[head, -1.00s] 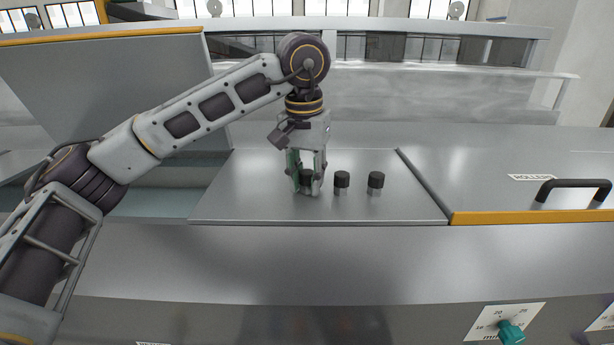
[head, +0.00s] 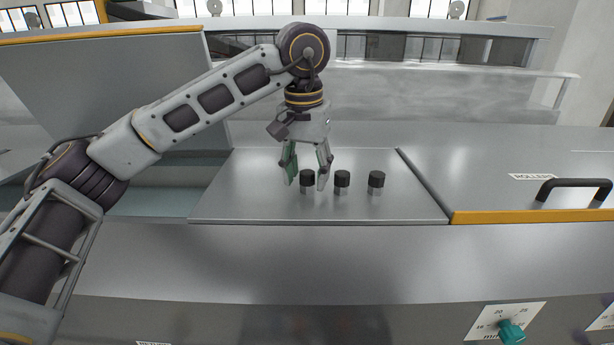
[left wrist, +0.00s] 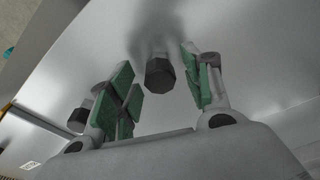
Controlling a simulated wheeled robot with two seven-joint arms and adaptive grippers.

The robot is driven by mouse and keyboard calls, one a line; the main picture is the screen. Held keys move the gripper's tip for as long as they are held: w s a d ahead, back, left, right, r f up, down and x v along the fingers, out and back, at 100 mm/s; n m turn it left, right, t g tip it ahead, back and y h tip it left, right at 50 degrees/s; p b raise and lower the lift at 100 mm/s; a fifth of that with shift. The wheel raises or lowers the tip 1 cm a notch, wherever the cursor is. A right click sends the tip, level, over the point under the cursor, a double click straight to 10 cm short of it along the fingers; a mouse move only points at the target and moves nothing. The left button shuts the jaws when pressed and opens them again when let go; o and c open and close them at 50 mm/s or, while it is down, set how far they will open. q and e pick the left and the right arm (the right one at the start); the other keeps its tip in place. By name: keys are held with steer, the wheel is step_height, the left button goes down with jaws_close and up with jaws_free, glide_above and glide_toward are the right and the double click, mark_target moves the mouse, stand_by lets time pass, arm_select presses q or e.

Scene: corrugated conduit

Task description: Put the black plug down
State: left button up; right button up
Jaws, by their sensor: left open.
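Three black plugs stand upright in a row on the grey metal panel (head: 240,205). The left plug (head: 307,176) is between the spread fingers of my left gripper (head: 307,180), which is open around it and a little above the panel. The middle plug (head: 342,180) stands just right of the right finger, and the right plug (head: 376,181) stands farther right. In the left wrist view, one plug (left wrist: 160,73) shows between the green finger pads, apart from both. Another plug (left wrist: 79,117) shows beyond the left finger, partly hidden. My right gripper is not in view.
A raised grey lid (head: 105,85) stands at the left behind my arm. A closed cover with a black handle (head: 573,185) lies to the right. A green knob (head: 511,331) is on the front face. The panel is clear right of the plugs.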

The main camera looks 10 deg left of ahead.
mark_target(305, 176)
arm_select(q)
step_height(305, 176, up, 11)
steer(key=s, duration=0.1)
steer(key=shift+s, duration=0.2)
stand_by(0.5)
steer(key=shift+f, duration=0.15)
stand_by(0.6)
